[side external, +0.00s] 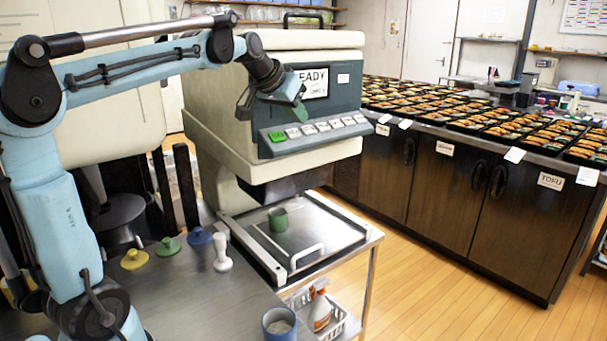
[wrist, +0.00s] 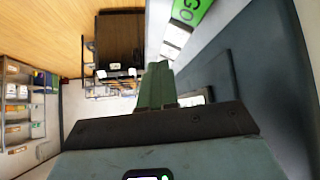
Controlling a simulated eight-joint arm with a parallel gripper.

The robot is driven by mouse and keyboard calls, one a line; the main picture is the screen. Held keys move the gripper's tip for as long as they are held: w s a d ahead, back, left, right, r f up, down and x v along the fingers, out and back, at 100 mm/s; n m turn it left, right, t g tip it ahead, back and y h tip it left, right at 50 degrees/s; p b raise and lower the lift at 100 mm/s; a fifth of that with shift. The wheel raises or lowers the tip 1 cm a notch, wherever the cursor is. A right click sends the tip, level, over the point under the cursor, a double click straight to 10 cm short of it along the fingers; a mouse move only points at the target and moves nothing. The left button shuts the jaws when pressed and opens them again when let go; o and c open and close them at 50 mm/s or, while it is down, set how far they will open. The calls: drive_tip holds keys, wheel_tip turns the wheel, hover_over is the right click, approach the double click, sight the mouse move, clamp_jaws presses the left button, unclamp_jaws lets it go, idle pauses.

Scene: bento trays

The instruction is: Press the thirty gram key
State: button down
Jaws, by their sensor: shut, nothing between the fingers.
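The control panel (side external: 350,117) on the front of the beige machine carries a slanted row of keys. A green key (side external: 277,136) is at its left end, with several white keys (side external: 322,126) to its right. Their small labels cannot be read, so I cannot tell which is the thirty gram key. My gripper (side external: 301,114) is shut and empty, just above the left part of the key row, apparently apart from it. In the wrist view the shut green fingers (wrist: 155,85) point toward the white keys (wrist: 175,40); the green key (wrist: 190,10), marked GO, shows at the top.
A display (side external: 313,82) reading "READY", partly covered by my wrist, is above the keys. Coloured stampers, a white tamper (side external: 222,252) and a blue cup (side external: 279,323) are on the counter. Bento trays fill the right counter.

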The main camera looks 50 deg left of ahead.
drive_tip(key=shift+d+r, duration=0.5)
drive_tip(key=shift+r, duration=0.3)
drive_tip(key=shift+d+r, duration=0.45)
drive_tip(key=shift+r, duration=0.35)
drive_tip(key=s+d+f+m+h, duration=0.1)
drive_tip(key=s+d+f, duration=0.7)
drive_tip(key=f, duration=0.2)
drive_tip(key=s+d+f+m+g+h, duration=0.1)
drive_tip(key=s+d+f+m, duration=0.1)
drive_tip(key=s+d+f, duration=0.5)
wheel_tip(320, 180, down, 4)
drive_tip(key=shift+s+d+r+g, duration=0.1)
drive_tip(key=shift+s+d+g, duration=0.25)
drive_tip(key=shift+s, duration=0.5)
